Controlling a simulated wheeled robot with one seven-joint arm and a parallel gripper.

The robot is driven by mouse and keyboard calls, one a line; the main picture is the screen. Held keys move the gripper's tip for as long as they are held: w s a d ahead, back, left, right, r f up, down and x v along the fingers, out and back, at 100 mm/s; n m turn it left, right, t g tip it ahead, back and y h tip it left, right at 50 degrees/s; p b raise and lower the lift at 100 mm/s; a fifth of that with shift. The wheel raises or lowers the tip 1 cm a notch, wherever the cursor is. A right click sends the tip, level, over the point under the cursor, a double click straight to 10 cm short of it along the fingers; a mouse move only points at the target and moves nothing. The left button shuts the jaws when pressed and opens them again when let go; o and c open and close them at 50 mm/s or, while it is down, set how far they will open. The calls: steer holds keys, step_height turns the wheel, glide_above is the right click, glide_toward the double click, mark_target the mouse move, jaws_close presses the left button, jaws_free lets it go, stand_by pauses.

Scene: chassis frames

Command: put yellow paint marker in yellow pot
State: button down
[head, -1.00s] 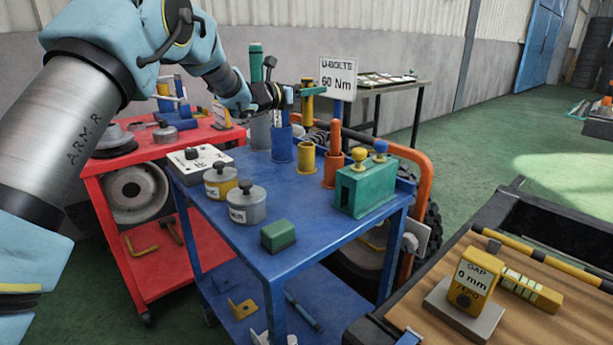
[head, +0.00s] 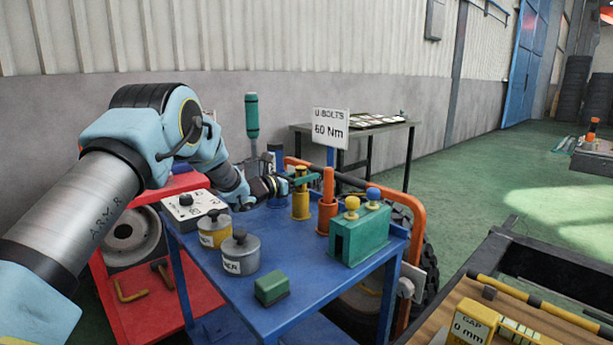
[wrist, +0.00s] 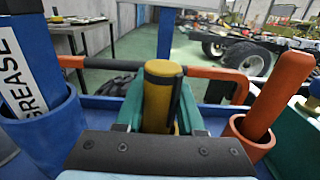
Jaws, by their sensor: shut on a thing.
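The yellow paint marker (head: 301,171) is upright between the green fingers of my gripper (head: 302,181), which is shut on it. The yellow pot (head: 300,208) stands on the blue cart directly below the gripper. The marker's lower part appears to be inside the pot's mouth, though the fingers partly cover the rim.
An orange pot (head: 326,217) holding an orange marker stands close on the right. A blue pot (wrist: 45,130) with a grease tube is on the left. A green block (head: 357,238) with two knobs and grey weights (head: 239,255) share the blue cart (head: 310,290).

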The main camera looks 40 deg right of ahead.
steer(key=c, duration=0.5)
jaws_free()
steer(key=shift+w+a+b, duration=0.15)
steer(key=shift+a+b, duration=0.7)
steer(key=shift+a, duration=2.15)
steer(key=shift+w+a+b, duration=0.15)
steer(key=shift+a+b, duration=0.65)
steer(key=shift+a, duration=2.2)
steer(key=shift+w, duration=0.1)
